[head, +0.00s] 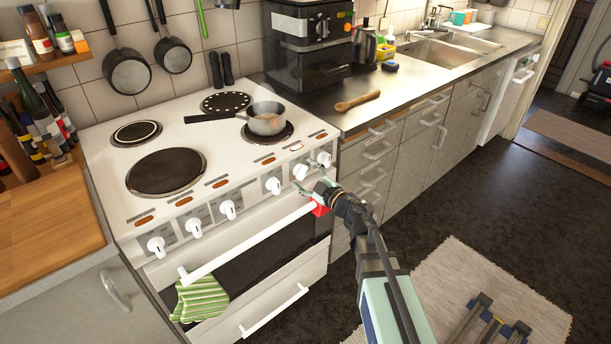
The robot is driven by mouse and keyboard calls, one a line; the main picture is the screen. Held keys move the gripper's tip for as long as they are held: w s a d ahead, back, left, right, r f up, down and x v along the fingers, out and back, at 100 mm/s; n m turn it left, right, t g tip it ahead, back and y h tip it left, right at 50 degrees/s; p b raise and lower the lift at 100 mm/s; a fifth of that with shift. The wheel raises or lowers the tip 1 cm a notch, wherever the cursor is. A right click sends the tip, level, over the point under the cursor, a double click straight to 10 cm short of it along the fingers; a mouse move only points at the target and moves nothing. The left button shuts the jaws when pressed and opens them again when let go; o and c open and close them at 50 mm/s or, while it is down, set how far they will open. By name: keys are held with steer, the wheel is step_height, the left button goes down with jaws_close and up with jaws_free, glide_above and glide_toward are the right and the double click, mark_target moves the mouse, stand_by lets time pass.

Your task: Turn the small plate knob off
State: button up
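A row of several white knobs runs along the front of the white cooker (112,185). The rightmost knob (324,160) and the knob to its left (300,172) are closest to my gripper (314,181). I cannot read the labels to tell which is the small plate knob. My gripper is open and empty, its fingers spread just in front of these two knobs; contact cannot be made out. A small plate (136,133) at the back left is bare.
The oven handle (245,245) runs below the knobs, close under my gripper, with a green striped towel (201,298) on it. A wooden spoon (357,101) lies on the counter to the right.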

steer(key=c, duration=0.9)
steer(key=shift+c, duration=0.2)
steer(key=shift+n, duration=0.3)
steer(key=n, duration=0.4)
steer(key=shift+n+b, duration=0.8)
steer(key=shift+n, duration=1.3)
steer(key=o, duration=1.2)
steer(key=shift+c, duration=0.2)
